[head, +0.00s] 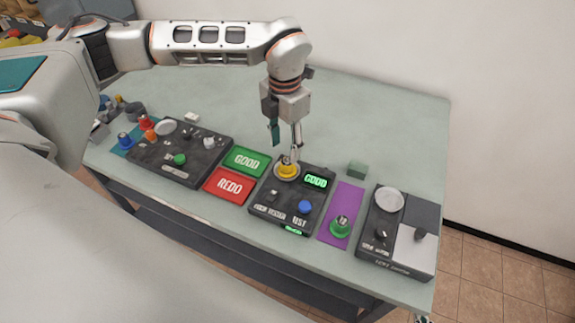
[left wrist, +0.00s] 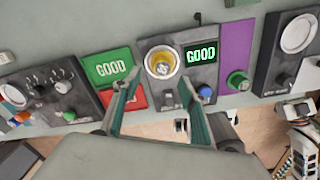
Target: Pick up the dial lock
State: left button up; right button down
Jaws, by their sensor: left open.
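A yellow dial lock (head: 288,168) with a pale dial sits in the round holder of a dark tester box (head: 262,211) near the middle of the table. It also shows in the left wrist view (left wrist: 162,65). The tester's small screen reads GOOD in green. A green dial lock (head: 341,227) stands on a purple mat (head: 352,197) to the right. My left gripper (head: 286,141) points down just above the yellow lock, open and empty. Its two fingers also show in the left wrist view (left wrist: 158,90). Whether a finger touches the lock is unclear.
Green GOOD (head: 246,161) and red REDO (head: 230,186) pads lie left of the tester. A dark panel (head: 171,165) and coloured locks are further left. A scale-like device (head: 375,243) with a white dish stands at right.

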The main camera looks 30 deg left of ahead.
aim_at(287, 162)
pick_arm(q)
jog(key=f, duration=0.3)
jog(key=f+p, duration=0.1)
jog(key=f, duration=0.1)
jog(key=shift+d+f, duration=0.25)
jog(key=shift+f, duration=0.05)
grip_shut()
